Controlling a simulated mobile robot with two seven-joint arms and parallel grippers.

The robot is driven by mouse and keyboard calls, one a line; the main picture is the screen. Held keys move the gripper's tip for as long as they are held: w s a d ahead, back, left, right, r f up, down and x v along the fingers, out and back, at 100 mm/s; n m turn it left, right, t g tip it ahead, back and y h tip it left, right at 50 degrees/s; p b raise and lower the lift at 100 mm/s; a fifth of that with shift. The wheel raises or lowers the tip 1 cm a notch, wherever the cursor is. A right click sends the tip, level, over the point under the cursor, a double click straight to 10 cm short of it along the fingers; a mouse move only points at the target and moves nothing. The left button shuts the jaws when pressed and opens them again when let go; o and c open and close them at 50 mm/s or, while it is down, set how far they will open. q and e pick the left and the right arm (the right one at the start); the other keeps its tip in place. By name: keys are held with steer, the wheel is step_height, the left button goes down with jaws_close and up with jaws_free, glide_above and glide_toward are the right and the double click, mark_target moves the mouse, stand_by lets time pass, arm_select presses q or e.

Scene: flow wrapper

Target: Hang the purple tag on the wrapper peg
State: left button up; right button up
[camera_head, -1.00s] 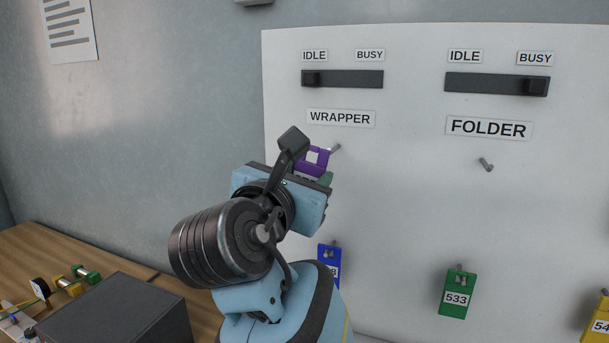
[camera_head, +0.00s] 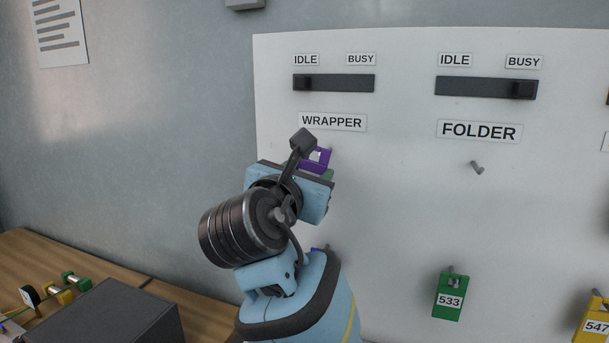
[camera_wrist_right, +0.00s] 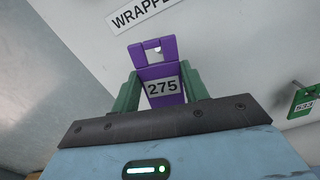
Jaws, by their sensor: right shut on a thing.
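The purple tag (camera_head: 323,156), marked 275, is upright in front of the white panel, just under the WRAPPER label (camera_head: 332,122). In the right wrist view the tag (camera_wrist_right: 153,72) stands between the green fingers of my right gripper (camera_wrist_right: 162,82), which is shut on its lower body. The window in its upper part shows the panel and a small grey piece, seemingly the wrapper peg. In the head view the peg is largely hidden by the tag; I cannot tell whether it passes through the window. My left gripper is not in view.
The bare folder peg (camera_head: 477,167) is to the right. A green tag 533 (camera_head: 448,296) and a yellow tag (camera_head: 594,322) hang lower on the panel. A blue tag is mostly hidden behind my right arm. A dark box (camera_head: 105,312) stands on the wooden table.

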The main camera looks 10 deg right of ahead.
steer(key=shift+x, duration=2)
steer(key=shift+w+d+f, duration=0.35)
steer(key=shift+w+f, duration=0.15)
steer(key=shift+f, duration=0.05)
steer(key=o, duration=1)
steer(key=shift+o, duration=0.2)
steer(key=v, duration=0.7)
steer(key=shift+s+a, duration=0.2)
steer(key=shift+s, duration=0.1)
steer(key=shift+f, duration=0.1)
